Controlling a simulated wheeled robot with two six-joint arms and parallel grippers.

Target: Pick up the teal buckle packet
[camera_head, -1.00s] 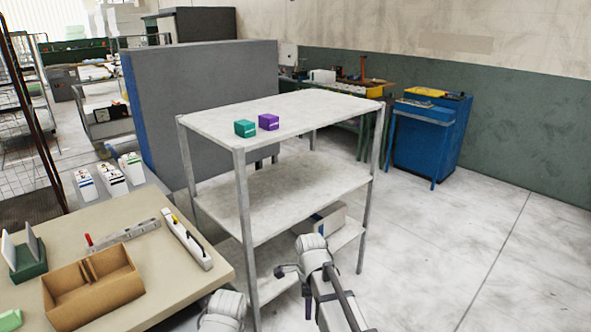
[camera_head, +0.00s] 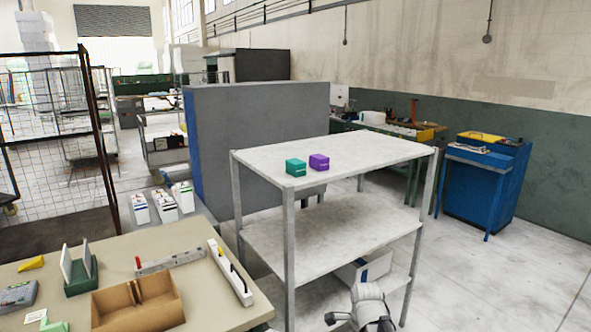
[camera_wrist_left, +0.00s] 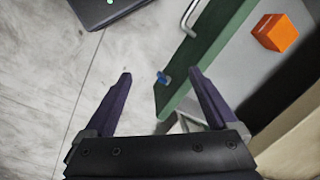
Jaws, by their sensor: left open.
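The teal buckle packet (camera_head: 296,167) is a small box on the top board of the grey shelf rack (camera_head: 375,150), near its front left edge. A purple packet (camera_head: 319,162) of similar size stands just right of it. My left gripper (camera_wrist_left: 159,73) is open and empty in the left wrist view, with its two dark purple fingers apart. The teal packet does not show in that view. In the head view a grey joint of my arm shows at the bottom, below the rack; no gripper fingers can be made out there.
A beige table (camera_head: 215,310) at lower left bears a cardboard box (camera_head: 140,305), a green holder (camera_head: 82,285) and a white power strip (camera_head: 230,272). A grey panel (camera_head: 260,130) stands behind the rack. An orange block (camera_wrist_left: 276,32) shows in the left wrist view.

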